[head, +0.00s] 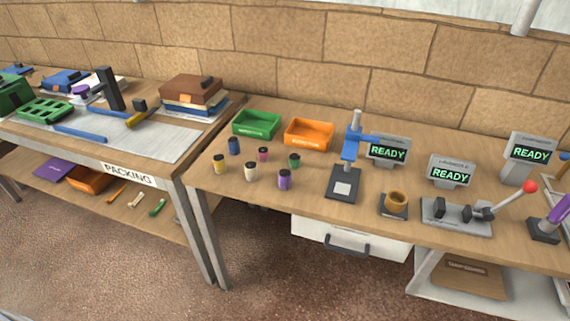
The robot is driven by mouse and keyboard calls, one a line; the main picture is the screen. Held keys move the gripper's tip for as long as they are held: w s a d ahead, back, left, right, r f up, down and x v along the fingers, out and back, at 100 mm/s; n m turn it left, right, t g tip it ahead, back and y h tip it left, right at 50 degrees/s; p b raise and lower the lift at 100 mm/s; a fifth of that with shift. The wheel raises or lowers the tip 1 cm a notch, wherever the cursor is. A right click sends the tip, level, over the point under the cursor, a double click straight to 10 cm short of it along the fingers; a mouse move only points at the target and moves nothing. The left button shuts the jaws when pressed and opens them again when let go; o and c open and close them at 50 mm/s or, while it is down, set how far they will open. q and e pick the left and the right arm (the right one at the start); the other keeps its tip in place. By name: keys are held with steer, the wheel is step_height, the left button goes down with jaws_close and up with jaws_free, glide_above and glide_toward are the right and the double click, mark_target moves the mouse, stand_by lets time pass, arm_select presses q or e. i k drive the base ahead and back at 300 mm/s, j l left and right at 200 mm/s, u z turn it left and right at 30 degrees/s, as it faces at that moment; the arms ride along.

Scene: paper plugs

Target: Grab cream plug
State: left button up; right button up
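The cream plug (251,172) stands upright on the wooden workbench, a small pale cylinder with a dark top. It is in the front row of a small group of plugs, between the yellow plug (219,163) and the purple plug (284,180). Behind them stand a blue plug (234,146), a pink plug (263,154) and a green plug (294,160). Neither of my grippers shows in the head view.
A green tray (257,124) and an orange tray (308,134) sit behind the plugs. A blue-headed press (343,185) stands to their right, with READY displays (388,152) beyond. A packing table (128,172) adjoins at left. Bare bench surrounds the plugs.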

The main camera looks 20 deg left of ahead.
mark_target(251, 167)
steer(key=i+j+z, duration=0.1)
steer(key=j+z, duration=0.2)
steer(key=j, duration=0.35)
steer(key=j+z, duration=0.3)
steer(key=j, duration=0.4)
steer(key=i, duration=0.05)
